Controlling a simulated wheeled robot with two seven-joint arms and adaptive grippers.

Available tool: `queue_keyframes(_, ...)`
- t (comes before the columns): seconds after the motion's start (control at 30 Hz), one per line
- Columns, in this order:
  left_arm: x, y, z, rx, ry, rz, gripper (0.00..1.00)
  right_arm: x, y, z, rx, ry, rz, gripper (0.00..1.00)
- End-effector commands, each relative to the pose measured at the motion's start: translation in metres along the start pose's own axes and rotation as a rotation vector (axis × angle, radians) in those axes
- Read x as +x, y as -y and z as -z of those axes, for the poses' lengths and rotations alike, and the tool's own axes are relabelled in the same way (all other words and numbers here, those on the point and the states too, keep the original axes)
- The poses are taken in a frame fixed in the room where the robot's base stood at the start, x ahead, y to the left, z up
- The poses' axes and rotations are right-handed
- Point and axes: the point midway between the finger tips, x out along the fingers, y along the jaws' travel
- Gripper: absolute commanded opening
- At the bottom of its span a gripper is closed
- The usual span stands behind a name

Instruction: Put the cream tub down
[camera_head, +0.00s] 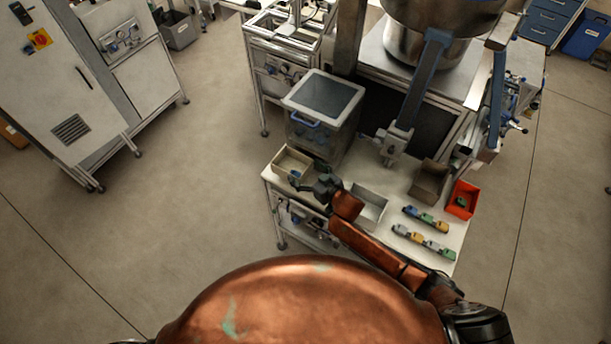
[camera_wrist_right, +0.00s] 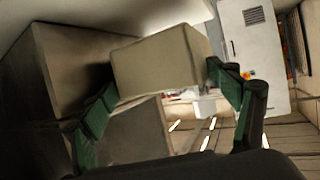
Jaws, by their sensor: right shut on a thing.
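The cream tub (camera_head: 291,160) is an open-topped box at the left end of the white table. My right gripper (camera_head: 309,186) reaches it from the right, at its near right side. In the right wrist view, my right gripper (camera_wrist_right: 165,95) has its green fingers on both sides of a beige box-shaped part of the tub (camera_wrist_right: 160,64). It is shut on it. I cannot tell whether the tub's base touches the table. My left gripper is not in view.
A clear-lidded case (camera_head: 322,108) stands behind the tub. A pale tray (camera_head: 369,206), a brown-grey bin (camera_head: 429,181) and a red bin (camera_head: 463,199) stand to the right. Several small coloured pieces (camera_head: 424,241) lie in rows at the front right. The table's left edge is close.

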Motion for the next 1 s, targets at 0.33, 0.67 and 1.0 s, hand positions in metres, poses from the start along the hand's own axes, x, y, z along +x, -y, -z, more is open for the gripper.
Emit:
queue_keyframes(0.33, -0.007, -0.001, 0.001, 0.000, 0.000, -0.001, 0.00, 0.015, -0.002, -0.034, 0.000, 0.000, 0.000, 0.48)
queue_keyframes(0.67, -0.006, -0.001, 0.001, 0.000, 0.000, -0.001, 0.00, 0.017, -0.003, -0.037, -0.001, -0.001, 0.001, 0.48)
queue_keyframes(1.0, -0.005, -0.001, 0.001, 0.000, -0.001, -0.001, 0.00, 0.017, -0.003, -0.038, 0.000, 0.000, 0.000, 0.90)
